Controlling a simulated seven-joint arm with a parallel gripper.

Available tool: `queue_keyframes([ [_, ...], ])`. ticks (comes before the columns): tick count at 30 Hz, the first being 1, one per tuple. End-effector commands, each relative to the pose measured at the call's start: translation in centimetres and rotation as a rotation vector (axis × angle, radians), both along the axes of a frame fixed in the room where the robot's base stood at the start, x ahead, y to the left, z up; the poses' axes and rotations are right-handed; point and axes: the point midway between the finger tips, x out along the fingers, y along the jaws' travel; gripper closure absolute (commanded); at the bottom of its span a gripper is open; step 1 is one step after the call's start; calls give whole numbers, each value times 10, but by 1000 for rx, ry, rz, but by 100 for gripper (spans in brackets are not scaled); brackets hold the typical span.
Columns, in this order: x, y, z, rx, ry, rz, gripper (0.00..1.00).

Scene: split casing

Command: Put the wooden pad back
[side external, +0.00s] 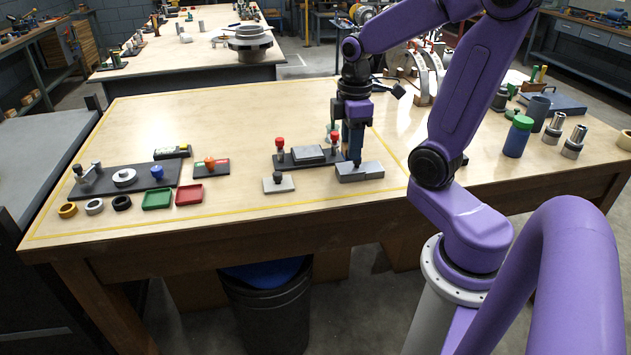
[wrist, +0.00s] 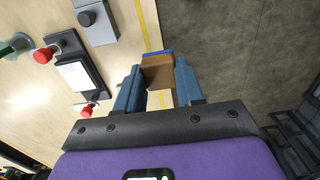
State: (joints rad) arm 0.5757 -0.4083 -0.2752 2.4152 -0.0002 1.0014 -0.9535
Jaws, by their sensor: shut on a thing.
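My gripper (side external: 354,155) points down above the front right of the taped table area. In the wrist view my gripper (wrist: 157,88) is shut on a brown wooden pad (wrist: 158,74) with a blue edge, held between the two blue-grey fingers. I cannot make the pad out in the side view. The fingertips appear just above or at a grey stepped block (side external: 362,173); I cannot tell whether they touch. Left of it is a dark fixture plate (side external: 290,163) with red-knobbed clamps and a grey plate; it also shows in the wrist view (wrist: 88,62).
A grey block with a black knob (side external: 279,184) lies in front of the fixture and a green tray (side external: 158,199) and a red tray (side external: 189,195) lie farther left. A blue bottle with a green cap (side external: 517,137) stands at right. The table's back middle is clear.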

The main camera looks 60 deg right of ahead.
Motion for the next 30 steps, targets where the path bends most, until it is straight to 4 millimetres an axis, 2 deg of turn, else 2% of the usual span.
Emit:
queue_keyframes([
  [4,-13,5,-3,0,0,-1,91],
  [8,-10,4,-7,1,4,-1,91],
  [26,72,-25,-46,1,4,-2,91],
  [30,85,-30,-65,1,5,-2,91],
])
